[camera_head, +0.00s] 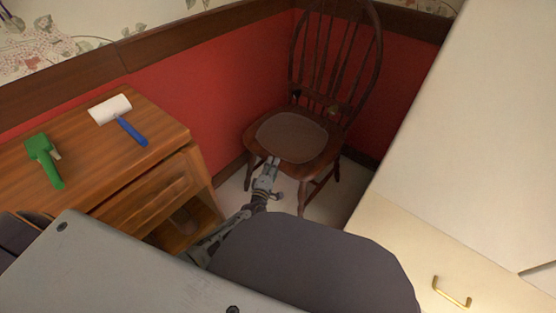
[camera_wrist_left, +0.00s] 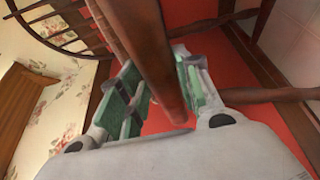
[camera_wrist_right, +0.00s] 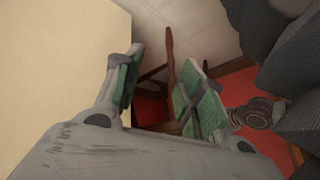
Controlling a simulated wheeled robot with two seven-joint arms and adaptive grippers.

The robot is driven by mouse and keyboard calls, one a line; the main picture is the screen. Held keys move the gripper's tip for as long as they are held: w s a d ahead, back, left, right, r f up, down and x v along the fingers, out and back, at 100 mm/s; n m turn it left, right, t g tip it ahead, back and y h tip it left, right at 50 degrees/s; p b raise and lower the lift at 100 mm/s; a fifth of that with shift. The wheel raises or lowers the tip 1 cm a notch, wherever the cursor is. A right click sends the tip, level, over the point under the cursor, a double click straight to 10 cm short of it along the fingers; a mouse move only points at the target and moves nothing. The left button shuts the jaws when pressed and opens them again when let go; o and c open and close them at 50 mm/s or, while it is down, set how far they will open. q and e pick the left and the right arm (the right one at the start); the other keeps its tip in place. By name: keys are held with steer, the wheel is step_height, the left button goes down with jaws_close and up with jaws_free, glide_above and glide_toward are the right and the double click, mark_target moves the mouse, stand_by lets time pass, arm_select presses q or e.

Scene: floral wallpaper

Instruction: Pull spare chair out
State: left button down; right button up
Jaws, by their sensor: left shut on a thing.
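The spare chair (camera_head: 294,136) is dark brown wood with a spindle back and a paler seat panel. It stands upright in the corner by the red wall. My left gripper (camera_head: 267,172) is at the chair's front edge, low at the front-left leg. In the left wrist view, its green-padded fingers (camera_wrist_left: 163,92) are shut around a brown chair leg (camera_wrist_left: 146,48). My right gripper (camera_wrist_right: 160,92) shows only in its own wrist view, with its fingers apart. A brown wooden piece (camera_wrist_right: 171,58), perhaps a chair leg, shows beyond them; I see no contact.
A wooden cabinet (camera_head: 148,204) at the left carries a green tool (camera_head: 46,158) and a paint roller with a blue handle (camera_head: 131,129). A cream cabinet (camera_head: 415,248) with a brass handle closes in the right side. Pale floor shows around the chair legs.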

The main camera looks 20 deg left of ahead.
arm_select(q)
steer(key=s+a+p, duration=0.2)
steer(key=s, duration=0.5)
steer(key=s+a+p, duration=0.2)
steer(key=s+a, duration=0.1)
steer(key=s, duration=0.3)
steer(key=shift+s, duration=0.4)
arm_select(e)
step_height(320, 180, up, 9)
steer(key=d+g+h, duration=0.1)
steer(key=d, duration=0.1)
steer(key=shift+s+n+g, duration=0.25)
steer(key=shift+n+g, duration=0.15)
arm_select(q)
steer(key=shift+d+f, duration=0.1)
steer(key=shift+f, duration=0.05)
arm_select(e)
steer(key=shift+d, duration=0.1)
arm_select(q)
steer(key=c, duration=1.1)
jaws_free()
steer(key=shift+o, duration=0.5)
steer(key=s, duration=1.2)
steer(key=shift+d, duration=0.25)
steer(key=shift+m, duration=0.3)
